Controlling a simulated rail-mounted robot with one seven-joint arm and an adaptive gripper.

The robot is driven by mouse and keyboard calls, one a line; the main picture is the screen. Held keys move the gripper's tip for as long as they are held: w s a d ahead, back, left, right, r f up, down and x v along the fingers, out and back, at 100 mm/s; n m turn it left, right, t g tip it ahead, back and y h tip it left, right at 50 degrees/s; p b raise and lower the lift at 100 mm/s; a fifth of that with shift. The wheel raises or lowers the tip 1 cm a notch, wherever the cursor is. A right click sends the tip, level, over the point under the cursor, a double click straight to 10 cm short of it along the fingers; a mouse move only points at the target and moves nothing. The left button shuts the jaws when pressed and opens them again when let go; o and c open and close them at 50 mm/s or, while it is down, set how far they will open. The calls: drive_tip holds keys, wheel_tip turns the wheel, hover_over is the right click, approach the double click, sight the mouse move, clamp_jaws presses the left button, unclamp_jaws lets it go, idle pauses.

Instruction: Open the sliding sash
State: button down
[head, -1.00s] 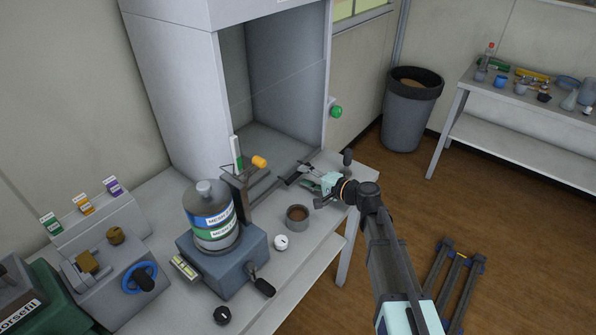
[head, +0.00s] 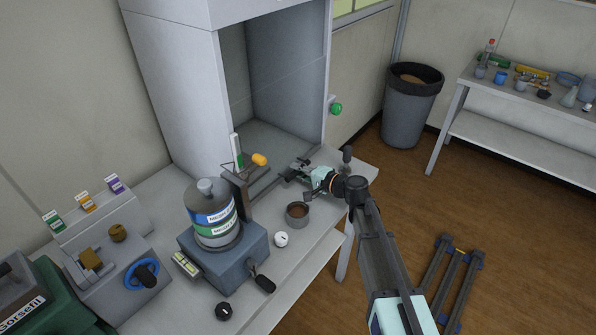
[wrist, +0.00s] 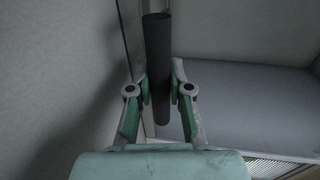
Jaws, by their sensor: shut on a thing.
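The sliding sash belongs to the pale grey cabinet (head: 172,80). A dark bar (head: 266,186), which looks like the sash handle, runs low across the cabinet's front opening. I cannot make out the sash pane itself. My gripper (head: 297,172) is at the right part of this bar. In the wrist view, the dark round bar (wrist: 158,60) stands between the two green and grey fingers of my gripper (wrist: 160,88). The fingers are shut on it. Their exact contact is dim.
A brown-filled cup (head: 297,215) and a white-topped knob (head: 281,239) stand in front of the bar. A labelled bottle (head: 212,212) on a grey-blue device stands to the left. A black bin (head: 411,108) is on the floor behind.

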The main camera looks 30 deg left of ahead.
wheel_tip(320, 180, up, 30)
drive_tip(key=p, duration=0.4)
drive_tip(key=shift+r, duration=0.1)
drive_tip(key=c, duration=1.1)
unclamp_jaws()
drive_tip(key=shift+o, duration=0.2)
drive_tip(key=shift+d, duration=0.1)
drive_tip(key=v, duration=1.1)
drive_tip(key=shift+d, duration=0.4)
